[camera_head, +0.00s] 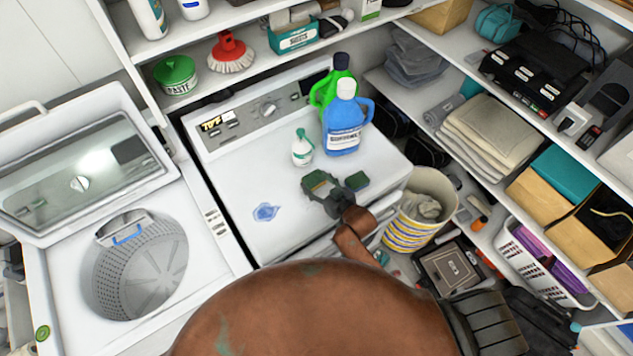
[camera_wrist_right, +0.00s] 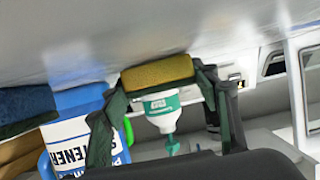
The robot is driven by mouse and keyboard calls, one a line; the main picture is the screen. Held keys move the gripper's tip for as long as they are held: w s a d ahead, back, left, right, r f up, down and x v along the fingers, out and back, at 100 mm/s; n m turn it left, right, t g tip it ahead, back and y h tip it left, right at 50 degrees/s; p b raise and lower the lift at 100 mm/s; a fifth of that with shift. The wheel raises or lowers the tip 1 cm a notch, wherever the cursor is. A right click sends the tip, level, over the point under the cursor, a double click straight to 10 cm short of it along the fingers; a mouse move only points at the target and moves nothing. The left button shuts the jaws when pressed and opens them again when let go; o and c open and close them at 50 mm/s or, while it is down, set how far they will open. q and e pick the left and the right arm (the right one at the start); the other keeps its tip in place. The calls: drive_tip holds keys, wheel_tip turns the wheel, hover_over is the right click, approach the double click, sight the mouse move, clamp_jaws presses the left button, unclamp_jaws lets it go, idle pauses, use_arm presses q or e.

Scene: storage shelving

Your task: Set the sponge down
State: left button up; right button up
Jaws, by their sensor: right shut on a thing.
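My right gripper (camera_head: 327,190) is low over the top of the white dryer-like machine (camera_head: 240,170) in the head view. It is shut on a sponge (camera_head: 317,181), green and yellowish, whose yellow face shows between the fingers in the right wrist view (camera_wrist_right: 157,72). The sponge is very close to the white surface; I cannot tell whether it touches it. A second, dark green sponge (camera_head: 357,181) lies on the machine just right of the gripper. It also shows at the left of the wrist view (camera_wrist_right: 28,105). My left gripper is not in view.
A blue spot (camera_head: 265,212) marks the clear left part of the top. A striped basket (camera_head: 420,210) stands right of the machine.

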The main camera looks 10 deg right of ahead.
drive_tip(key=shift+f, duration=0.2)
drive_tip(key=o, duration=0.8)
drive_tip(key=shift+c, duration=0.2)
drive_tip(key=shift+r, duration=0.1)
